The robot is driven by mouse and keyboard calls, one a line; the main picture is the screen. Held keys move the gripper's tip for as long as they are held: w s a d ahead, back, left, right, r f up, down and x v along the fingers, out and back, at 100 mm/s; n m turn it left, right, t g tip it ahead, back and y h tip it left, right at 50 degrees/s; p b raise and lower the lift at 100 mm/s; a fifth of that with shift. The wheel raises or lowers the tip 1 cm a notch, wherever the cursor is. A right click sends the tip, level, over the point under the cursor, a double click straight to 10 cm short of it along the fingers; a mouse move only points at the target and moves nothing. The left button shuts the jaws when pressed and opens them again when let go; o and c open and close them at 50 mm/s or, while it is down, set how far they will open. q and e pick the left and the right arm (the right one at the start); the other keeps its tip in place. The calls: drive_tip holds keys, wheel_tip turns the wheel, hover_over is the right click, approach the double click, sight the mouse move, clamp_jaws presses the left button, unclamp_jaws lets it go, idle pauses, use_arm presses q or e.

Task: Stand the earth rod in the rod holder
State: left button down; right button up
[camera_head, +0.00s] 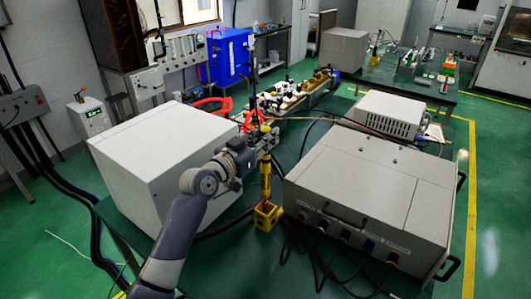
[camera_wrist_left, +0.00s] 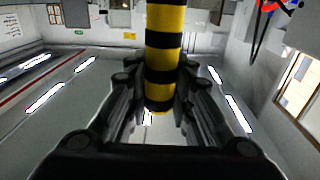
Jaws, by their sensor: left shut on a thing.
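The earth rod (camera_head: 266,182) is yellow with dark bands and stands roughly upright in the head view. My left gripper (camera_head: 262,148) is shut around its upper part. In the left wrist view the black-and-yellow striped rod (camera_wrist_left: 164,50) sits between both fingers (camera_wrist_left: 158,100). The yellow rod holder (camera_head: 267,217) is a small block on the dark green bench, directly below the rod. The rod's lower end meets the holder's top in the picture; I cannot tell whether it is inside or just above. My right gripper is not in view.
A large white box (camera_head: 150,160) stands left of the rod, partly behind my arm. A grey power unit (camera_head: 370,190) with dark cables at its front stands close on the right. Red cables (camera_head: 215,105) and bench equipment (camera_head: 295,95) lie behind.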

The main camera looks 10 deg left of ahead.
sight(266, 127)
use_arm(q)
wheel_tip(266, 127, up, 3)
drive_tip(key=shift+r+p, duration=0.15)
drive_tip(key=shift+p, duration=0.3)
drive_tip(key=shift+r+p, duration=0.75)
drive_tip(key=shift+r, duration=0.1)
drive_tip(key=shift+f, duration=0.15)
